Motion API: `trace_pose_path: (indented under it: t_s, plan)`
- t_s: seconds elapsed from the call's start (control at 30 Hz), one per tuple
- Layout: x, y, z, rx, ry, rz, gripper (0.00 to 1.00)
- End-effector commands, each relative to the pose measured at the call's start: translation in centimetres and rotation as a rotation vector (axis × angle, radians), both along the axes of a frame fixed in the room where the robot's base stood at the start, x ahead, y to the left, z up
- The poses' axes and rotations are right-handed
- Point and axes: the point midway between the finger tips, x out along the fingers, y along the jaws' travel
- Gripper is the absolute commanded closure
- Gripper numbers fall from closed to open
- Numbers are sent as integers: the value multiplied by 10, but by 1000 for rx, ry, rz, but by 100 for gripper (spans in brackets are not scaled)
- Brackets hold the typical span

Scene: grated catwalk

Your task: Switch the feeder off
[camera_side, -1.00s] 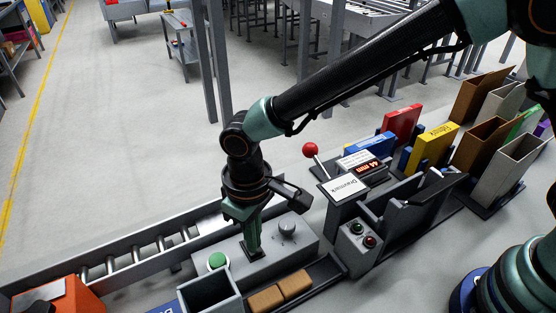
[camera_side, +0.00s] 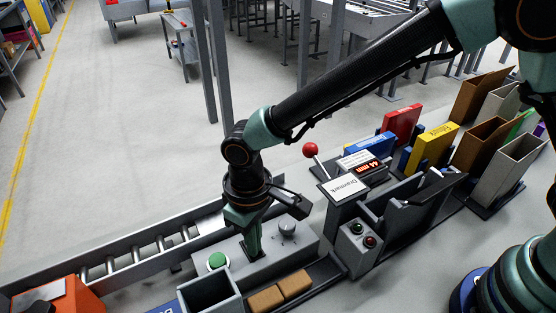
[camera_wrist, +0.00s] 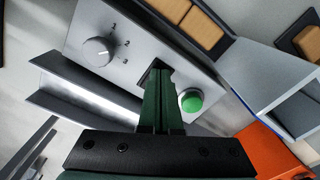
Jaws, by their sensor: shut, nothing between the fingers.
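The feeder is a grey box (camera_side: 215,268) with a green button (camera_side: 217,261) and a grey knob (camera_side: 287,230) on its top. In the wrist view the knob (camera_wrist: 97,52) has marks 1, 2 and 3 beside it, and the green button (camera_wrist: 190,101) is on the other side of my fingers. My gripper (camera_side: 254,256) is shut and empty, pointing down at the top between knob and button. A dark part (camera_wrist: 153,68) shows at my fingertips, mostly hidden by them. I cannot tell its position or whether my fingers touch it.
A roller conveyor (camera_side: 135,250) runs behind the box. A grey bin (camera_side: 210,292) and tan blocks (camera_side: 280,292) are in front.

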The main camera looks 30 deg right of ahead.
Motion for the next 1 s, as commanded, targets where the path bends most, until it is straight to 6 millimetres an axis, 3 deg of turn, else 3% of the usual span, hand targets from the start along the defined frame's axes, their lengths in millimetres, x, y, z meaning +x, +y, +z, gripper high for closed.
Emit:
trace_pose_path:
  t_s: [0.17, 1.0]
  plan:
    - [0, 0, 1, 1, -2, 0, 100]
    - [1, 0, 61, 2, -2, 0, 100]
